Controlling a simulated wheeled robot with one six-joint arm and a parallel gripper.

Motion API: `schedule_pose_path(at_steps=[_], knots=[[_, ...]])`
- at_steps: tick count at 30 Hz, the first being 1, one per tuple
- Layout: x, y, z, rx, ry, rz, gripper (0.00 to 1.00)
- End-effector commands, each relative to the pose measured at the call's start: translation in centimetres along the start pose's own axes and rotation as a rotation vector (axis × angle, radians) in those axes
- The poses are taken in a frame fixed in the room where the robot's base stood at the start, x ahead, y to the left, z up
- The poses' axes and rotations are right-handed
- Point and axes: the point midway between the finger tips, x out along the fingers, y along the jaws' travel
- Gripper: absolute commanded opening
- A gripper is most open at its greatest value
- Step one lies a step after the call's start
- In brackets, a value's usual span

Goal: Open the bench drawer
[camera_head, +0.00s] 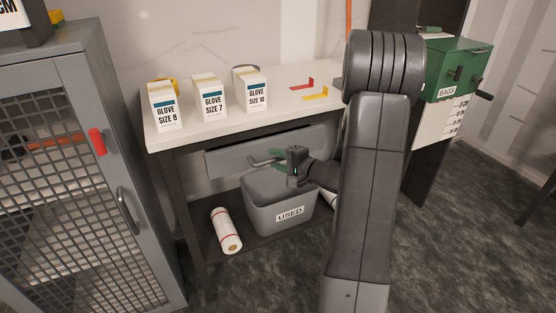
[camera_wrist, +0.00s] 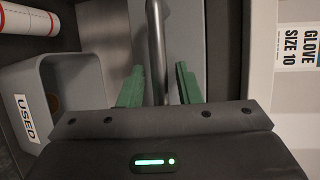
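The bench drawer (camera_head: 232,159) is a grey panel under the white bench top; I see no clear gap around it, so it looks shut. Its bar handle (camera_head: 258,163) stands out from the front. In the wrist view the handle (camera_wrist: 156,40) is a grey bar running between my two green fingers. My gripper (camera_head: 279,160) is at the drawer front, partly hidden by its own body. In the wrist view my gripper (camera_wrist: 160,82) is open, one finger on each side of the bar. A gap shows on the right side; contact on the left is unclear.
A grey bin marked USED (camera_head: 281,207) stands right below my gripper, beside a white roll (camera_head: 226,231) on the lower shelf. Glove boxes (camera_head: 209,98) and red and yellow pieces (camera_head: 316,94) are on the bench top (camera_head: 190,136). A mesh-door cabinet (camera_head: 88,180) stands at left.

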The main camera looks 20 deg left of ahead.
Motion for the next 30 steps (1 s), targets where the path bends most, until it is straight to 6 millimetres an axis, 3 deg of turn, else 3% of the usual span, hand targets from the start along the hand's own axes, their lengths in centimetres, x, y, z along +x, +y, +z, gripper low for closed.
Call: schedule_pose_path(at_steps=[1,4,17,23,30], knots=[[0.0,0.0,0.0,0.000,0.000,0.000,0.20],[0.0,0.0,0.0,0.000,0.000,0.000,0.00],[-1.2,0.5,0.5,0.001,0.001,0.000,0.00],[-4.4,1.4,1.7,0.000,0.004,-0.001,0.00],[-10.1,2.6,4.1,-0.001,0.005,-0.001,0.00]])
